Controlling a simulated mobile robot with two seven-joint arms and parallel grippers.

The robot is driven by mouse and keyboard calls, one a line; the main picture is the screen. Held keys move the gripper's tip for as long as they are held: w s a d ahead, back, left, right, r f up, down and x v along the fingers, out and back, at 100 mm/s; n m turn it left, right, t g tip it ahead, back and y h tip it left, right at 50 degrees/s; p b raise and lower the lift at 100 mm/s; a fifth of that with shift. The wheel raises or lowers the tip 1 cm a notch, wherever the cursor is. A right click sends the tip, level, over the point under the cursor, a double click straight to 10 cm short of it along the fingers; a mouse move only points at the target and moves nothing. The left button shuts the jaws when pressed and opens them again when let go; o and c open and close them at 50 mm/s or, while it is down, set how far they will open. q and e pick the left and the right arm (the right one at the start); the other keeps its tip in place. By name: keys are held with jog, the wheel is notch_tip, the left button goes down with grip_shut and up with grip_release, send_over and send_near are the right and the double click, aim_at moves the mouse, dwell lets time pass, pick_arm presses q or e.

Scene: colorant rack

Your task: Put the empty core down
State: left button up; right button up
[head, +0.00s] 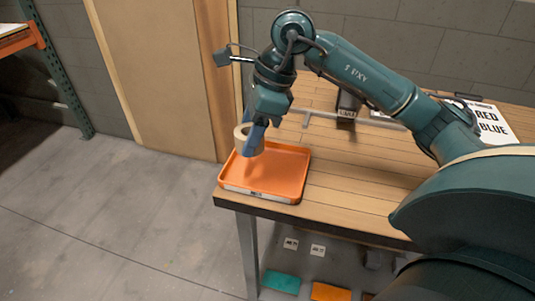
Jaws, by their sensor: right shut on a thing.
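My right gripper (252,134) points down over the orange tray (295,172) and is shut on the empty core (242,133). The core is a beige ring with a dark hole, held upright at the left part of the tray. I cannot tell whether its lower edge touches the tray floor. The tray has a low rim and a white label on its front, and its visible floor is bare. It sits at the left front corner of the wooden table (343,205). My left gripper does not show.
A dark stand (348,104) and a metal rail (385,122) are on the table behind my right arm. A sign reading RED and BLUE (490,121) lies at the right. Teal (282,281) and orange (330,292) items are below the table. Open floor lies left.

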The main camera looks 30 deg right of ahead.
aim_at(261, 169)
jog(key=d+r+m, duration=0.1)
jog(key=d+r+m+t, duration=0.1)
jog(key=d+m, duration=0.1)
jog(key=shift+s+h+p, duration=0.2)
jog(key=shift+h+p, duration=0.1)
jog(key=shift+p, duration=0.1)
jog(key=shift+d+f+m, duration=0.2)
jog(key=shift+d+m, duration=0.1)
jog(key=shift+t, duration=0.3)
notch_tip(261, 169, down, 10)
jog(key=shift+r, duration=0.25)
jog(key=shift+b, duration=0.35)
jog(key=shift+f, duration=0.25)
jog(key=o, duration=0.9)
jog(key=shift+r, duration=0.15)
jog(key=shift+o, duration=0.2)
